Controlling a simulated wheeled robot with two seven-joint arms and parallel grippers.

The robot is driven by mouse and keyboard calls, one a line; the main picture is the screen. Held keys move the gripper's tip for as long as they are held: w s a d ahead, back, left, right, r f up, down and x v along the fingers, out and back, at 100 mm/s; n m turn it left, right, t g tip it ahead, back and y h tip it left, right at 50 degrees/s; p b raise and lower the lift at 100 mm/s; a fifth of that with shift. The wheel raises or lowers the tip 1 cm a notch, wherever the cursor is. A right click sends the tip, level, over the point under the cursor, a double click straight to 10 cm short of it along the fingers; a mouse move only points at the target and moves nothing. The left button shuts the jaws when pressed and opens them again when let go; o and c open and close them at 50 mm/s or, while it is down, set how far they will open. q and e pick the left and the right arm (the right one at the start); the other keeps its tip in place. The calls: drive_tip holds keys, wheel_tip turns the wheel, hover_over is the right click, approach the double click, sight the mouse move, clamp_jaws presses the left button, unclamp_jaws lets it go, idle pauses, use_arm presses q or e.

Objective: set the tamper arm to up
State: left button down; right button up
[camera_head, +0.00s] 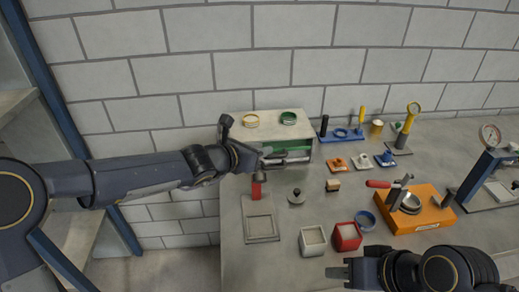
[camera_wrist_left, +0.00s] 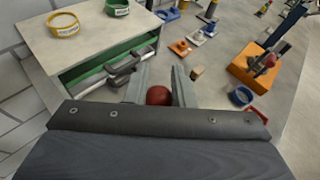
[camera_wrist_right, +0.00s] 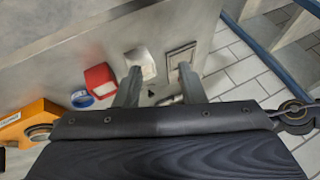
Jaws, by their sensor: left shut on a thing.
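A red upright handle (camera_head: 257,190) stands at the back of a grey framed plate (camera_head: 262,238) on the bench. My left gripper (camera_head: 260,174) is over its top, shut on it; in the left wrist view the round red end (camera_wrist_left: 158,95) sits between the fingers. An orange device (camera_head: 420,212) with a small bowl and a lever with a red grip (camera_head: 378,184) stands at the right. I cannot tell for sure which of these levers is the tamper arm. My right gripper (camera_head: 340,272) is open and empty, low at the bench's front.
A cabinet (camera_head: 270,126) with green inside and rings on top stands behind the left gripper. A white box (camera_head: 312,240), a red box (camera_head: 347,237) and a blue ring (camera_head: 365,220) lie between the plate and orange device. Gauges and small blocks fill the back right.

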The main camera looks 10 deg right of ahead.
drive_tip(key=shift+w+r+m, duration=0.15)
drive_tip(key=shift+m, duration=0.15)
drive_tip(key=c, duration=0.5)
drive_tip(key=w+r+m+g, duration=0.1)
drive_tip(key=w+m, duration=0.1)
drive_tip(key=w+r+m+g+y, duration=0.1)
drive_tip(key=w+r+m, duration=0.2)
drive_tip(key=w+m, duration=0.1)
drive_tip(key=shift+a+r+g+y, duration=0.1)
drive_tip(key=shift+r+g+y, duration=0.05)
drive_tip(key=shift+g+y, duration=0.2)
clamp_jaws()
drive_tip(key=w+r+m+g+y, duration=0.1)
drive_tip(key=w+m+g+y, duration=0.5)
drive_tip(key=w+m, duration=0.95)
drive_tip(key=w+d+f+m+y, duration=0.4)
drive_tip(key=w+m+y, duration=0.1)
drive_tip(key=w, duration=0.3)
drive_tip(key=w+r+x, duration=0.1)
drive_tip(key=w+x, duration=0.1)
drive_tip(key=x, duration=0.9)
drive_tip(key=shift+w+a+r+g, duration=0.4)
drive_tip(key=shift+a+r+g, duration=0.05)
drive_tip(key=shift+a, duration=0.05)
